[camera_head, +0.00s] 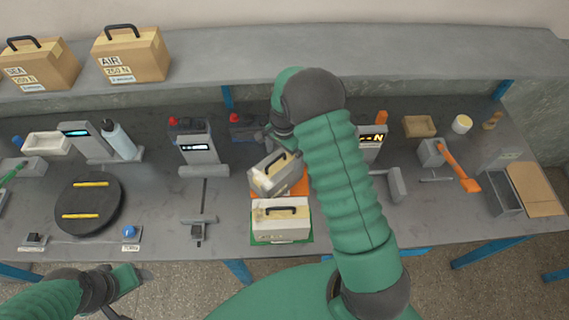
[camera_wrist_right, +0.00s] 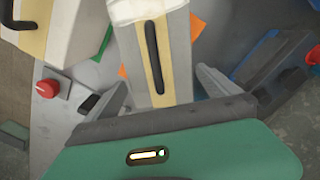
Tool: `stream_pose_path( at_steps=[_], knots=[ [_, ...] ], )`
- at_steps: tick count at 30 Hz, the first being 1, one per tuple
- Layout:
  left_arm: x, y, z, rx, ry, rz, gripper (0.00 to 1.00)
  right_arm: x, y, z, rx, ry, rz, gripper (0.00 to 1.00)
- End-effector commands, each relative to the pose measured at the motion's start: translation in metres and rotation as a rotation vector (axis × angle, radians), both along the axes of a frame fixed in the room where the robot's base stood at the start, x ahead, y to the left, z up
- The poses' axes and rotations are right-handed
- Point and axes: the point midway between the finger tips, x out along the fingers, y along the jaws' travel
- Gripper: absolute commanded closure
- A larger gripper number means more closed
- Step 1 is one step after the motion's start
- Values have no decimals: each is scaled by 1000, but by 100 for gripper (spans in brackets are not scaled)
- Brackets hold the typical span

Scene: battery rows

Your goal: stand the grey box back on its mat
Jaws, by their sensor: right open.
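The grey box (camera_head: 270,176), with a dark handle and a pale yellow band, sits tilted and skewed over the orange mat (camera_head: 301,187), behind a cream box (camera_head: 281,222) on a green mat (camera_head: 262,240). In the right wrist view the grey box (camera_wrist_right: 181,60) lies between the spread fingers of my right gripper (camera_wrist_right: 160,82), which is open. In the head view my right gripper (camera_head: 268,140) is at the box's far side, partly hidden by my arm. My left gripper (camera_head: 115,288) is low at the left, away from the boxes; its fingers are unclear.
The cream box stands close in front. A black round plate (camera_head: 90,206) with yellow bars lies left. Devices (camera_head: 196,150) stand behind, and a grey bracket (camera_head: 395,184) is to the right. Two cardboard boxes (camera_head: 131,55) stand on the raised shelf.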

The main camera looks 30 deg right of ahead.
Motion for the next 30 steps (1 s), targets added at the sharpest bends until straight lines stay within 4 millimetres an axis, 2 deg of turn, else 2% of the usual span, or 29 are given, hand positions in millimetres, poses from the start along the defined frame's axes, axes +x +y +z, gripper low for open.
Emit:
stream_pose_path(
  at_steps=[3,6,11,13,14,17,18,21,24,27,30],
  knots=[
    [0,0,-9,0,0,1,32,1,1,30,-1,-4,3,0],
    [0,1,-11,0,0,1,32,1,-2,50,1,-4,1,0],
    [0,1,-12,0,0,1,32,-1,-2,68,4,-4,19,0],
    [0,1,-12,0,0,1,32,-10,9,77,4,-21,108,0],
    [0,0,-12,0,0,1,32,-17,17,82,2,-34,171,0],
    [0,0,-12,0,0,1,32,-53,56,99,-22,-96,494,0],
    [0,0,-12,0,0,1,32,-72,73,105,-39,-123,642,0],
    [0,0,-12,0,0,1,32,-117,105,112,-92,-179,986,0],
    [0,0,-12,0,0,1,32,-149,124,113,-140,-211,1224,0],
    [0,0,-12,0,0,1,32,-161,130,112,-161,-221,1327,0],
    [0,1,-12,0,0,1,32,-162,128,111,-161,-221,1336,0]
  ],
)
